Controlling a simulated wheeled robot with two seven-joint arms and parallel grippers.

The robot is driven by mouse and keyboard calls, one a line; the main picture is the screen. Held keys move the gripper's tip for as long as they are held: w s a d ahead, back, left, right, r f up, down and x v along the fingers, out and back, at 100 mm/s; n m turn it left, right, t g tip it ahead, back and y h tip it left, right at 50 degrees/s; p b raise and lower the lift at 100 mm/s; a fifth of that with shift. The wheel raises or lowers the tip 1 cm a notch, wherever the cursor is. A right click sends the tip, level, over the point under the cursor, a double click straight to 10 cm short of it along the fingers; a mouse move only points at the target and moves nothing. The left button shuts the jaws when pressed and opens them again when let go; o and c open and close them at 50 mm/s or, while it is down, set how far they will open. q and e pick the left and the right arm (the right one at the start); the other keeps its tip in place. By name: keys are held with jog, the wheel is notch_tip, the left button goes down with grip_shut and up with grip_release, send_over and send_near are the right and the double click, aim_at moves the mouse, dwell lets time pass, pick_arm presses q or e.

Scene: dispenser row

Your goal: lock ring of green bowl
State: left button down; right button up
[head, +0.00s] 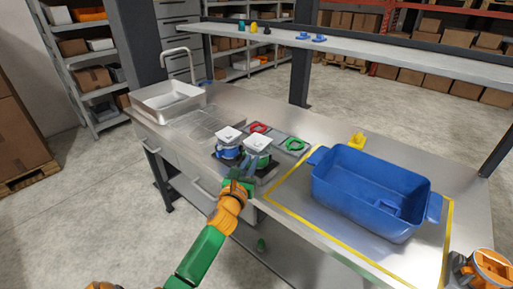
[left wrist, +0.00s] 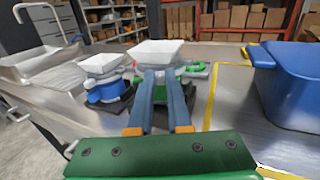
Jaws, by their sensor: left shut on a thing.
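The green bowl (head: 257,160) is part of a dispenser with a white square top (head: 257,143), on a dark base. In the left wrist view its white top (left wrist: 158,52) stands upright straight ahead. My left gripper (head: 247,166) reaches its near side from the front. The two fingers (left wrist: 161,76) are shut on the lock ring at the bowl, just below the white top. The fingers hide most of the ring and bowl in the left wrist view. My right gripper is not in view; only an orange part of my right arm shows at lower right.
A blue-bowl dispenser (head: 228,150) stands close on the left. Red (head: 259,128) and green (head: 295,145) ring-shaped pieces lie behind. A large blue bin (head: 366,190) stands on the right inside yellow lines. A sink (head: 168,100) and wire rack (head: 207,124) are at left.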

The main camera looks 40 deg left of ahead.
pick_arm(q)
jog(key=shift+s+a+f+m+t+h+p, duration=0.1)
jog(key=shift+a+m+t+h+p, duration=0.1)
jog(key=shift+a+m+h, duration=0.45)
jog(key=shift+s+a+m+t+h+p, duration=0.15)
jog(key=shift+m+h, duration=0.3)
jog(key=shift+h, duration=0.5)
jog(key=shift+a+m+h, duration=0.2)
jog(key=shift+m+h, duration=0.2)
jog(key=shift+h, duration=0.3)
jog(key=c, duration=1.2)
grip_release()
jog(key=shift+o, duration=0.4)
jog(key=shift+w+f, duration=0.1)
jog(key=shift+w, duration=0.2)
jog(key=s, duration=0.7)
jog(key=shift+d, duration=0.15)
